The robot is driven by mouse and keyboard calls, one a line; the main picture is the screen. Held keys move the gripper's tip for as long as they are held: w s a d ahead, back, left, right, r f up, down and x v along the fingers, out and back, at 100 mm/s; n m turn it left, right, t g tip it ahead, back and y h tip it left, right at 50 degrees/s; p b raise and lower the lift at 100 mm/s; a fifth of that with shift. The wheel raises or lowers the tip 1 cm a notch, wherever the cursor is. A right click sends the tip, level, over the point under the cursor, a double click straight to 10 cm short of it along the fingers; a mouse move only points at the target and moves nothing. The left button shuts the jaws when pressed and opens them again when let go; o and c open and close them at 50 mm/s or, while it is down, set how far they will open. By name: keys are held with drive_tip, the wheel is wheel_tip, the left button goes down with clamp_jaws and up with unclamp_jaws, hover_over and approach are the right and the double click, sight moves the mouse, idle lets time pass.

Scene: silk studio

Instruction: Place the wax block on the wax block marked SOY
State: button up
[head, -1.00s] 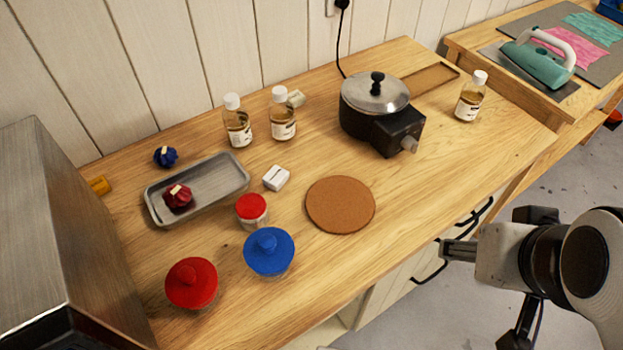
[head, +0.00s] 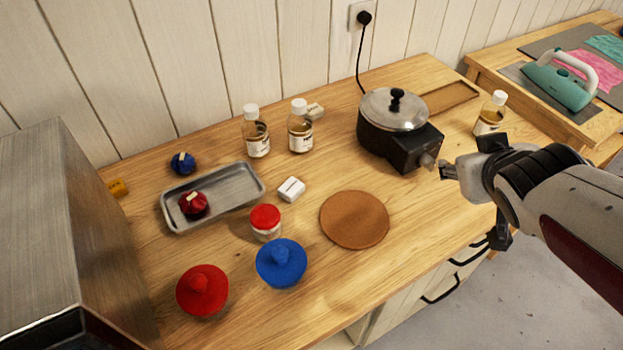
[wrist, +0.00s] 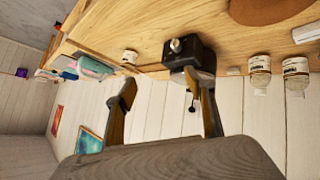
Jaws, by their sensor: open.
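A white wax block (head: 291,189) with dark marking on top lies mid-table, between the metal tray and the cork mat. A cream block (head: 315,110) lies behind the bottles, partly hidden. A yellow block (head: 117,188) with small marking lies at the far left by the metal box. I cannot read which is marked SOY. My gripper (head: 447,170) is open and empty beside the pot's right side, well away from all blocks. In the wrist view, its two fingers (wrist: 160,84) are spread, with the white block (wrist: 307,33) at the right edge and the cream block (wrist: 234,71) nearer.
A lidded black pot (head: 393,125) stands near my gripper. Amber bottles (head: 300,128) stand at the back and one at the right. A metal tray (head: 240,172), red-lidded jar (head: 266,222), cork mat (head: 355,219) and red and blue lidded pots (head: 281,263) occupy the front and left.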

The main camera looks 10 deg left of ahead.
drive_tip(key=w+a+f+n+y, duration=0.2)
drive_tip(key=w+a, duration=0.2)
drive_tip(key=a, duration=0.2)
drive_tip(key=n+g+y, duration=0.6)
drive_tip(key=n+y, duration=0.1)
drive_tip(key=y, duration=0.1)
approach(292, 187)
drive_tip(key=shift+w+a+f, duration=0.15)
drive_tip(key=shift+a+f, duration=0.15)
drive_tip(key=shift+x, duration=1.3)
drive_tip(key=shift+a, duration=0.1)
drive_tip(key=shift+x, duration=2.5)
drive_tip(key=shift+t, duration=0.3)
